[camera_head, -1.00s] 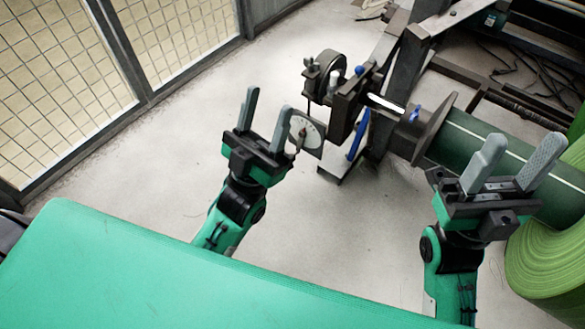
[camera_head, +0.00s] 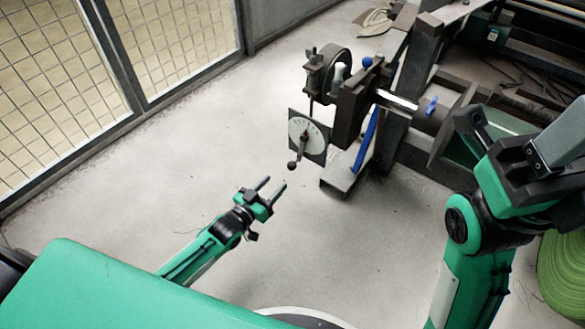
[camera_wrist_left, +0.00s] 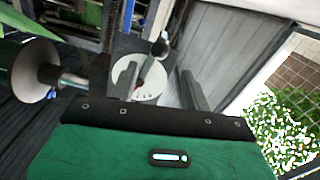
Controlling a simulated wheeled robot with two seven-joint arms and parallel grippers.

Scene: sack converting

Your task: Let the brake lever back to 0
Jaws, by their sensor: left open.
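The brake lever (camera_head: 298,153) is a short dark arm with a round dark knob, on a white round dial (camera_head: 301,131) set on a dark square plate. The lever points down and slightly left; the scale's numbers are too small to read. My left gripper (camera_head: 275,183) is open and empty, below the knob and apart from it. In the left wrist view the knob (camera_wrist_left: 160,47) and dial (camera_wrist_left: 150,85) show beyond the open fingers, which hide part of the dial. My right gripper (camera_head: 515,135) is at the right, fingers apart, nothing seen between them.
The brake stand with a blue bar (camera_head: 366,140) and a dark wheel (camera_head: 334,70) stands behind the dial. A green roll (camera_head: 562,262) lies at lower right. A mesh fence (camera_head: 60,80) runs along the left. The floor between fence and dial is clear.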

